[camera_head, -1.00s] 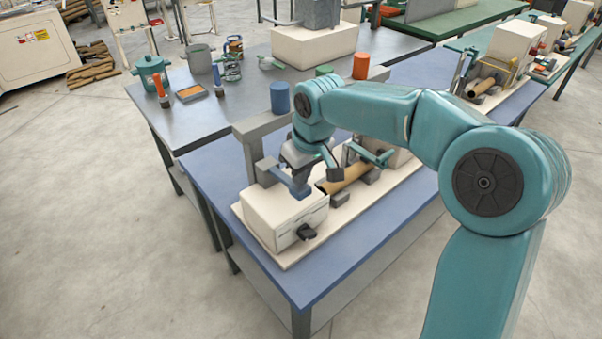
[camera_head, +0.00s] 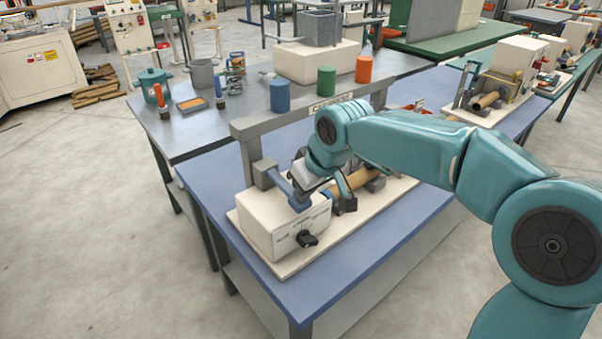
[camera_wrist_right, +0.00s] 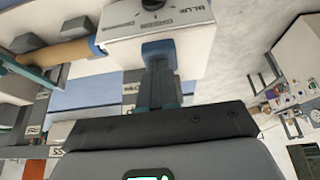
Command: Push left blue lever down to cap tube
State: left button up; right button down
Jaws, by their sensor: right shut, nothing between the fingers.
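The left blue lever (camera_head: 281,184) slopes down from a grey pivot block over the white box (camera_head: 272,225). Its blue end also shows in the right wrist view (camera_wrist_right: 158,48), close to the box. My right gripper (camera_head: 307,186) is shut with nothing between its fingers. Its dark fingers (camera_wrist_right: 160,75) overlap the lever in the right wrist view; contact is not clear. The tan tube (camera_head: 352,181) lies beside the box, partly hidden by my gripper. A blue ring or cap (camera_wrist_right: 97,45) sits at the tube's box-side end. My left gripper is out of view.
A black knob (camera_head: 306,239) sits on the box front. A grey frame (camera_head: 248,128) rises behind. Blue (camera_head: 280,96), green (camera_head: 326,81) and orange (camera_head: 367,68) cylinders stand behind it. The blue table (camera_head: 330,275) is clear in front.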

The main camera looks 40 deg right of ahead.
jog(key=shift+s+f, duration=0.1)
jog(key=shift+f, duration=0.15)
notch_tip(320, 180, up, 6)
jog(key=p, duration=0.5)
jog(key=shift+s+f, duration=0.1)
jog(key=shift+f, duration=0.05)
jog(key=s+v, duration=0.1)
jog(key=v, duration=0.8)
jog(key=shift+f+b, duration=0.25)
jog(key=shift+b, duration=0.15)
jog(key=shift+s, duration=0.1)
